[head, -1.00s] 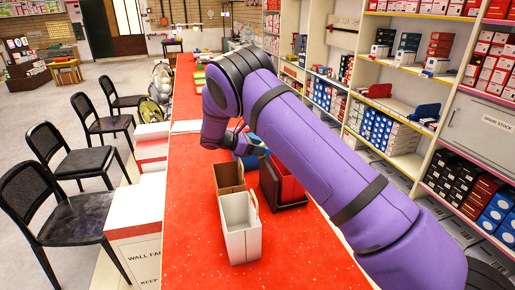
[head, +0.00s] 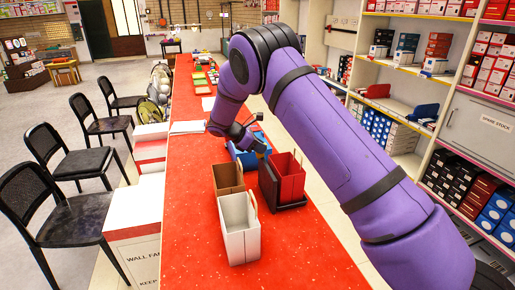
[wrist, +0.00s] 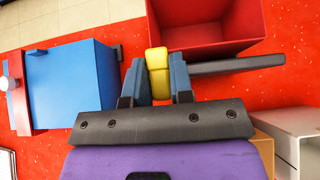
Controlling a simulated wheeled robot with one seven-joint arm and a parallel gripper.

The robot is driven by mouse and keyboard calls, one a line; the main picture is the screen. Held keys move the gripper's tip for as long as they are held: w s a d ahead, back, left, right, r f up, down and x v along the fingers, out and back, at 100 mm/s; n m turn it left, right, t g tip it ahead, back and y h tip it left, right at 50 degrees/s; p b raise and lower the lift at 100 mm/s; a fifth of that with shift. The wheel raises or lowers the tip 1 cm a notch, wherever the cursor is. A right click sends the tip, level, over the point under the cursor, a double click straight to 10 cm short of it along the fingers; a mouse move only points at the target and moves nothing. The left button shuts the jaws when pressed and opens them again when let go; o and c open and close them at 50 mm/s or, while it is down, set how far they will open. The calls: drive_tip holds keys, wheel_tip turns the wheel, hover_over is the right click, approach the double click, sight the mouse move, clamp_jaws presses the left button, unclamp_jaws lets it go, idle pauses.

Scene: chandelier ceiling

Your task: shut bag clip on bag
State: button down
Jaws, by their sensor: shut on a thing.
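My gripper (wrist: 158,75) is shut on a small yellow piece (wrist: 157,60), seen between its two blue fingertips in the wrist view. This piece looks like part of the bag clip. A dark bar (wrist: 238,66) reaches right from beside the fingers; I cannot tell whether it belongs to the clip or to the holder. An open red bag (wrist: 205,22) is just ahead of the fingertips. In the head view the red bag (head: 289,178) stands upright in a dark holder (head: 285,205). My fingertips are hard to make out there.
A white open bag (head: 240,235) and a brown one (head: 228,178) stand left of the red bag. A blue object (wrist: 70,85) is left of my gripper. The red counter (head: 190,230) is clear at its near end. Shelves (head: 400,100) line the right side.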

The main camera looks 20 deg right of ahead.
drive_tip(key=d+y, duration=0.1)
drive_tip(key=y, duration=0.2)
drive_tip(key=shift+d+r+y, duration=0.2)
drive_tip(key=shift+d+y, duration=0.15)
drive_tip(key=shift+y, duration=0.05)
drive_tip(key=d+y, duration=0.1)
drive_tip(key=y, duration=0.3)
drive_tip(key=d+f+y, duration=0.1)
drive_tip(key=y, duration=0.2)
drive_tip(key=shift+d+f, duration=0.1)
drive_tip(key=shift+d, duration=0.2)
drive_tip(key=shift+d+f+y, duration=0.2)
drive_tip(key=shift+f+y, duration=0.1)
drive_tip(key=shift+y, duration=0.75)
drive_tip(key=shift+d+f+y, duration=0.2)
drive_tip(key=shift+f+y, duration=0.05)
drive_tip(key=shift+y, duration=0.8)
drive_tip(key=c, duration=1)
unclamp_jaws()
drive_tip(key=shift+f, duration=0.1)
drive_tip(key=v, duration=1)
drive_tip(key=shift+d+r, duration=0.2)
drive_tip(key=shift+r, duration=0.15)
